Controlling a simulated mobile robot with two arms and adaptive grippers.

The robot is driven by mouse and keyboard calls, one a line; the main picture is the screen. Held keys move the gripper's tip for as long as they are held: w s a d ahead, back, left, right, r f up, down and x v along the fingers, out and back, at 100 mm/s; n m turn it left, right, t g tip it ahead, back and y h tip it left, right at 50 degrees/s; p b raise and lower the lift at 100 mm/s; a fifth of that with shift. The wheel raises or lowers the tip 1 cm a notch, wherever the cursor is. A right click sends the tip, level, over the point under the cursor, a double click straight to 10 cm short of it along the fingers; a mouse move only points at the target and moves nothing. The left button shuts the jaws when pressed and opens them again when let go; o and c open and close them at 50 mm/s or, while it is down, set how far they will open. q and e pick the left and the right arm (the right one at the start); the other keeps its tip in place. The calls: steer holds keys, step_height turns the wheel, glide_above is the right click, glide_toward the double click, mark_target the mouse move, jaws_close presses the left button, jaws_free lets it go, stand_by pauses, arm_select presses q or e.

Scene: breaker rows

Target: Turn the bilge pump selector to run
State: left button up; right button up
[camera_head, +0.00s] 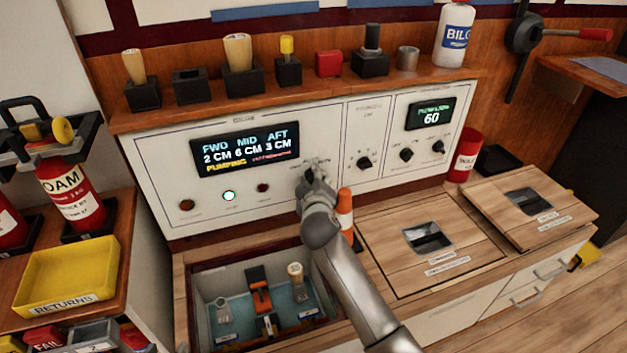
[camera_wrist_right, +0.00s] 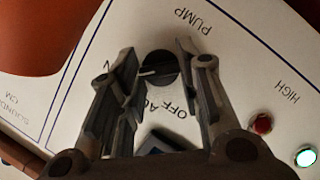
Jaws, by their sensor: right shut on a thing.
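The bilge pump selector is a round black knob (camera_wrist_right: 160,68) on the white panel (camera_head: 165,140). In the wrist view it sits between the two fingers of my right gripper (camera_wrist_right: 157,80), which is shut on it. Its white pointer line points left in that view, toward a label ending in N that a finger partly covers. "OFF" and part of another label show below it. In the head view my right gripper (camera_head: 316,172) hides the knob. The panel display (camera_head: 246,148) reads FWD 2 CM, MID 6 CM, AFT 3 CM, with yellow "PUMPING". My left gripper is not in view.
A lit green-white lamp (camera_head: 228,196) sits between two dark lamps. An orange-and-white cylinder (camera_head: 345,212) stands close beside my right wrist. An open bin (camera_head: 205,315) with tools lies below the panel. Smaller black knobs (camera_head: 364,163) are to the right. The shelf above holds several items.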

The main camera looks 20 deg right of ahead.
steer(key=shift+f, duration=0.15)
steer(key=o, duration=1)
steer(key=shift+s, duration=0.1)
steer(key=v, duration=1.2)
